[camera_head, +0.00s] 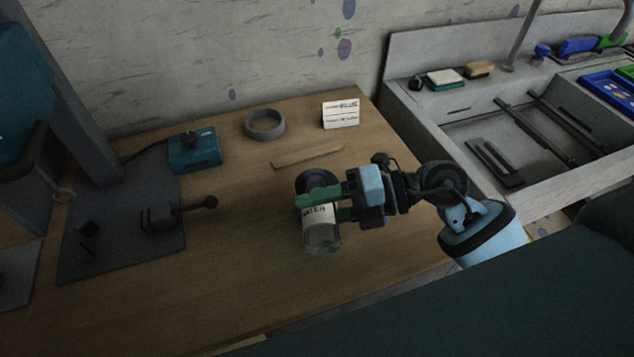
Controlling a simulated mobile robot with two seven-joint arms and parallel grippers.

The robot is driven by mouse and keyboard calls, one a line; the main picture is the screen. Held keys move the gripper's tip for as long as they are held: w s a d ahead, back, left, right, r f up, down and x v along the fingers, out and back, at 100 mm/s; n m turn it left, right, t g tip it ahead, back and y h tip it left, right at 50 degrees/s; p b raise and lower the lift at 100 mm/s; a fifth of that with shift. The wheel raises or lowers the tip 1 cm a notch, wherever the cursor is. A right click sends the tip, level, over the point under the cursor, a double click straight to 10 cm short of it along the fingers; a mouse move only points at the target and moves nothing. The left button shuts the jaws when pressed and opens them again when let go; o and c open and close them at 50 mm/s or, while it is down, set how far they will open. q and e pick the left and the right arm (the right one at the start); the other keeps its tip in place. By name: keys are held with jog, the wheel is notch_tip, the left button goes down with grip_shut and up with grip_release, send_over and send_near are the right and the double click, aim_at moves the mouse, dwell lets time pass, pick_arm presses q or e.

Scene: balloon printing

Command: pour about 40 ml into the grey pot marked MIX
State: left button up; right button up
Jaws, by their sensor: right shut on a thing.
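My right gripper (322,207) reaches in from the right over the wooden table, its green fingers shut on a clear bottle (322,240). The bottle has a white label whose visible letters read "ATER". Its clear, rounded end points toward the front of the table. A dark round rim with a bluish inside (316,179) shows just behind the upper finger, partly hidden. I cannot tell whether it is the pot or part of the bottle. No MIX mark is legible, and no liquid stream is visible. My left gripper is not in view.
A teal box (194,150) and a dark mat (110,245) with a black fixture are left. A sink (440,112) is right. The table's front is clear.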

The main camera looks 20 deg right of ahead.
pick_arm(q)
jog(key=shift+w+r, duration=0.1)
pick_arm(e)
jog(key=shift+s+r, duration=0.1)
jog(key=shift+s, duration=0.25)
jog(key=shift+s, duration=0.1)
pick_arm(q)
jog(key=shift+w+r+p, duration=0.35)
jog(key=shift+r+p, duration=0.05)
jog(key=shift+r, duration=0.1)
pick_arm(e)
jog(key=shift+s+m, duration=0.1)
jog(key=shift+m, duration=0.2)
dwell(0.6)
